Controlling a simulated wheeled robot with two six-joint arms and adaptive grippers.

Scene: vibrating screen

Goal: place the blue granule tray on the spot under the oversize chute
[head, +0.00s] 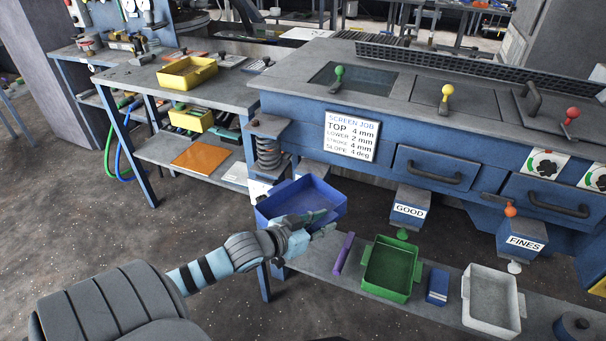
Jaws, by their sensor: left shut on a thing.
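The blue granule tray (325,198) is in the middle of the head view, at the left end of the low shelf (338,288) along the machine's front. My left gripper (318,222) is shut on the tray's near side. The tray looks roughly level and seems held above the shelf; its underside is hidden. Behind the tray's left end a white label (260,191) shows in part, below the spring; its words cannot be read. The oversize chute is not clearly visible, and the spot beneath is hidden by the tray and gripper. My right gripper is out of view.
A purple bar (343,254), green tray (408,266), blue box (437,287) and pale grey tray (490,297) stand on the shelf to the right. The GOOD chute (408,210) and FINES chute (521,240) hang above it. A side table (222,93) stands left.

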